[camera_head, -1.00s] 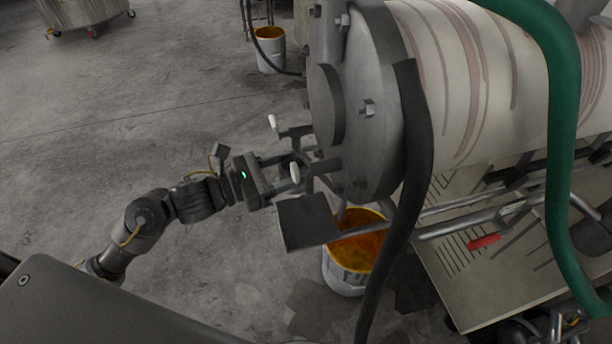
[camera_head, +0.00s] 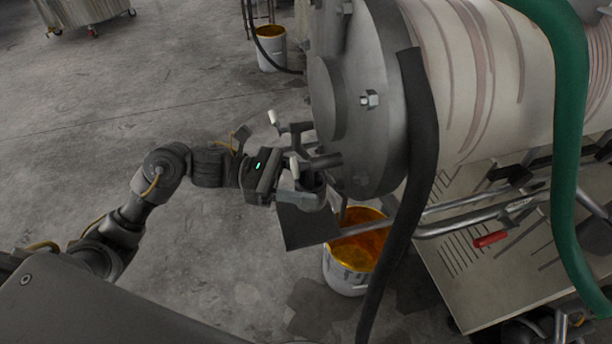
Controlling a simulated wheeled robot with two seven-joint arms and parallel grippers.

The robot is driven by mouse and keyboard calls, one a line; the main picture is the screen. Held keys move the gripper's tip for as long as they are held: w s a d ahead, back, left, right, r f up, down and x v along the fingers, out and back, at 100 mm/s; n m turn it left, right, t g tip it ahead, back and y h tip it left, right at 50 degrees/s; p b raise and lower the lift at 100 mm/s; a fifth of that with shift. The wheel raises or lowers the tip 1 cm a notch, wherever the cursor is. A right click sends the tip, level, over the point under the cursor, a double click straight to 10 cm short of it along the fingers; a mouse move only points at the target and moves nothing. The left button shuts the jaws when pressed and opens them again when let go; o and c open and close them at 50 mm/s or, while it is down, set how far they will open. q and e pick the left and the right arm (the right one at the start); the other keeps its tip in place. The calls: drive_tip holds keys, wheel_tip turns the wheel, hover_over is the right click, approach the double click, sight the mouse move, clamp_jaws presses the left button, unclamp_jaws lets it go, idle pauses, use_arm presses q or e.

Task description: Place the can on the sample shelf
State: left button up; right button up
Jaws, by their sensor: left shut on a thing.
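My left gripper (camera_head: 302,192) is at the front end of the mill, just above the flat dark plate that looks like the sample shelf (camera_head: 302,230). Its jaws are shut on a small grey thing that appears to be the can (camera_head: 314,187), mostly hidden by the fingers and the valve parts. The can seems to be over the plate's rear edge; I cannot tell whether it touches the plate. My right gripper is not in view.
The mill's round end flange (camera_head: 375,150) and a white-tipped lever (camera_head: 294,167) are close to the gripper. A bucket of orange paint (camera_head: 347,280) stands below the plate. A black hose (camera_head: 408,170) hangs at the right.

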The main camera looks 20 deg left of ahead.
use_arm(q)
wheel_tip(320, 180, down, 3)
drive_tip(key=shift+f+b, duration=0.1)
drive_tip(key=shift+b, duration=0.3)
drive_tip(key=shift+f, duration=0.95)
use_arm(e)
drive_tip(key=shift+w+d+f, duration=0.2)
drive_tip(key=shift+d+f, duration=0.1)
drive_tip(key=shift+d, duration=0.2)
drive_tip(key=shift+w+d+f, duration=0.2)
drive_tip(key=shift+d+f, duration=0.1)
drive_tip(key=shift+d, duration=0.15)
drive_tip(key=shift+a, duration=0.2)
use_arm(q)
drive_tip(key=shift+b, duration=0.3)
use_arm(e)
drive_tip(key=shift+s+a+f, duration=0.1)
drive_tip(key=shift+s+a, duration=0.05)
use_arm(q)
drive_tip(key=shift+f+b, duration=0.6)
drive_tip(key=shift+b, duration=0.15)
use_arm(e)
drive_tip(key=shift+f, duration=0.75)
